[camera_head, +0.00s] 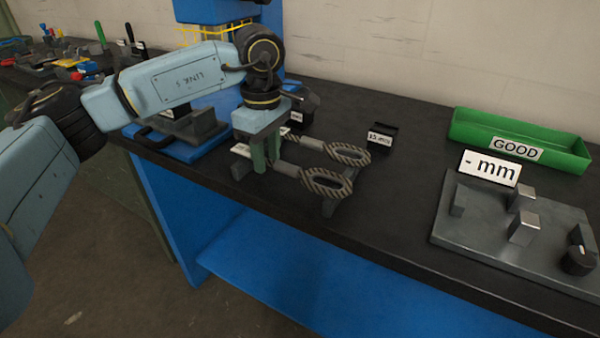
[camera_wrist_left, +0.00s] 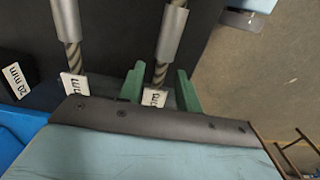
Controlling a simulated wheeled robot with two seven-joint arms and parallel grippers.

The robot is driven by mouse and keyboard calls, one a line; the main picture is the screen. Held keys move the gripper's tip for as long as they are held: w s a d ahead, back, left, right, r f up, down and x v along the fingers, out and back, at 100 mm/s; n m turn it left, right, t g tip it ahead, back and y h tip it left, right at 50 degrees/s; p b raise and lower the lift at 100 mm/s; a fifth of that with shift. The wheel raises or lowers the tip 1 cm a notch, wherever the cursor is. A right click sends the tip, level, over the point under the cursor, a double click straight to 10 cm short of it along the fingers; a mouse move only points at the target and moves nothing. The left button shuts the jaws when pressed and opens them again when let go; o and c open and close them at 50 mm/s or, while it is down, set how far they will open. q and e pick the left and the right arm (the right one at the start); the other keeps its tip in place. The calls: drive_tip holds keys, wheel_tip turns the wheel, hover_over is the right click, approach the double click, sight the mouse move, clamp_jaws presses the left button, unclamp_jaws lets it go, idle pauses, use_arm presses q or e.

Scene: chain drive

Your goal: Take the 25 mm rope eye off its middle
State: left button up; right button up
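Two grey rope eyes with metal sleeves lie side by side on dark supports on the bench in the head view, a far one (camera_head: 348,154) and a near one (camera_head: 327,182). Their size tags are not readable. My left gripper (camera_head: 265,166) points down at the sleeve-and-tail end of the near one, away from its loop. In the left wrist view, the green fingers (camera_wrist_left: 160,88) stand open on either side of one rope tail (camera_wrist_left: 161,73) with a white tag, with gaps visible. A second tail (camera_wrist_left: 74,56) lies to the left, outside the fingers. My right gripper is not in view.
A black block (camera_head: 382,137) with a size label stands behind the loops. A green GOOD tray (camera_head: 560,158) and a grey fixture plate (camera_head: 480,215) with posts, knob and "- mm" sign (camera_head: 490,168) are at right. Another block shows "20 mm" (camera_wrist_left: 14,84). The front bench edge is close.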

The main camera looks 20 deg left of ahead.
use_arm(q)
clamp_jaws()
drive_tip(key=shift+r, duration=0.15)
